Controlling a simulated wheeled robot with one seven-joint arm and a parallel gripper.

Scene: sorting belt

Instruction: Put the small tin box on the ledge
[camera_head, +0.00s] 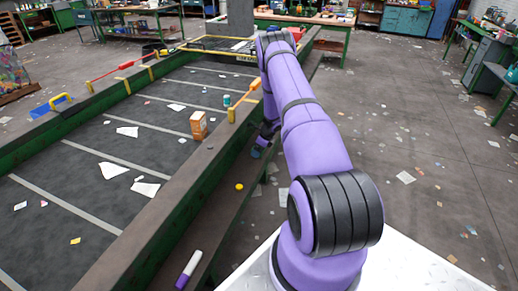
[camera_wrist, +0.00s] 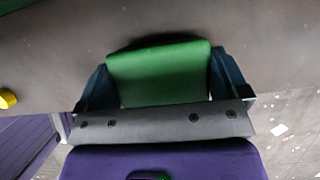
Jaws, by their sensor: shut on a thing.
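The small tin box, green on its visible face, shows in the wrist view (camera_wrist: 160,75). My gripper (camera_wrist: 163,85) is shut on it, with one dark blue finger on each side. A dark shadow lies right behind the box on the grey-brown ledge (camera_wrist: 60,45); I cannot tell whether the box touches the ledge. In the head view, my gripper (camera_head: 257,150) is low beside the ledge (camera_head: 213,211), mostly hidden by my purple arm. I cannot make out the box there.
A yellow round cap (camera_head: 239,186) and a purple-and-white marker (camera_head: 189,269) lie on the ledge. An orange carton (camera_head: 198,125), a small teal item (camera_head: 226,100) and paper scraps are on the dark belt (camera_head: 75,180). The ledge between cap and marker looks clear.

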